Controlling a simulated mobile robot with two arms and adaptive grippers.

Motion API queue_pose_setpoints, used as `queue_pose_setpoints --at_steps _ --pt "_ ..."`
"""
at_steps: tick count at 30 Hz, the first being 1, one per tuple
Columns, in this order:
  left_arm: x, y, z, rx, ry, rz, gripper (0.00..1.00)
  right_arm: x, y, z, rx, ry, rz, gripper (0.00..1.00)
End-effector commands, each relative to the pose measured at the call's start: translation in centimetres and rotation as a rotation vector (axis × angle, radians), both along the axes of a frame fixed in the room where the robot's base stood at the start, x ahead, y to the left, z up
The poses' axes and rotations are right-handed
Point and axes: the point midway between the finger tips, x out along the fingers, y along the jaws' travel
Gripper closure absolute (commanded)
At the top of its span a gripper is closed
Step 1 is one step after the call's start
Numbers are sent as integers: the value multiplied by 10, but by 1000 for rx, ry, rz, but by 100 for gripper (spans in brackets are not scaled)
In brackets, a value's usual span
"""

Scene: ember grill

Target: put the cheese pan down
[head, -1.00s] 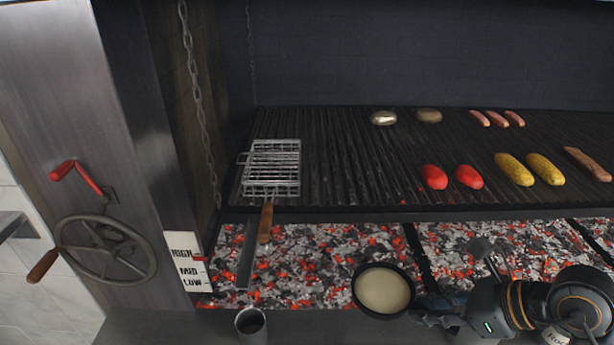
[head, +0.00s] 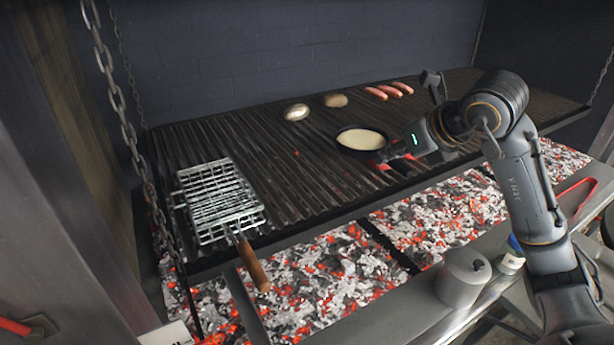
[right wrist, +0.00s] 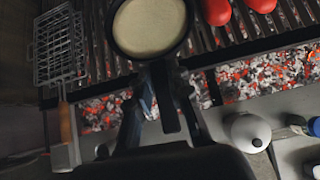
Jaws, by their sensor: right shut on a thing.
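The cheese pan (head: 361,139) is a small round black pan with a pale cream filling. In the head view it is level over the middle of the grill grate (head: 270,180); I cannot tell whether its base touches the bars. My right gripper (head: 394,153) is shut on its handle from the right. In the right wrist view the pan (right wrist: 150,26) is at the top, with the handle running down between the fingers (right wrist: 160,88). My left gripper is not in view.
A wire basket (head: 218,200) with a wooden handle lies on the grate's left. Two round pieces (head: 296,112) and several sausages (head: 389,91) lie behind the pan. Red peppers (right wrist: 216,11) are close to its right. Coals glow below; a lidded pot (head: 463,280) stands on the front ledge.

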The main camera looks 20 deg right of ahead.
Motion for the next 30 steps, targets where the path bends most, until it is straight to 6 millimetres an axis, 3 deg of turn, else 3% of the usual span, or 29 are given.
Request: queue_pose_setpoints --at_steps 3,6,11,15,20,30 --pt "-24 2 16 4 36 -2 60 27 1 -7 8 4 3 100" --pt "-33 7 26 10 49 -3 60 51 1 -17 8 3 4 100" --pt "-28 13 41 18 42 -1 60 86 1 -41 7 5 5 100" --pt "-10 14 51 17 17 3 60 105 0 -65 5 2 4 100" --pt "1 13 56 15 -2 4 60 117 -1 -80 0 -1 4 100" --pt "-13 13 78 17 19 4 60 126 0 -113 4 0 5 100"
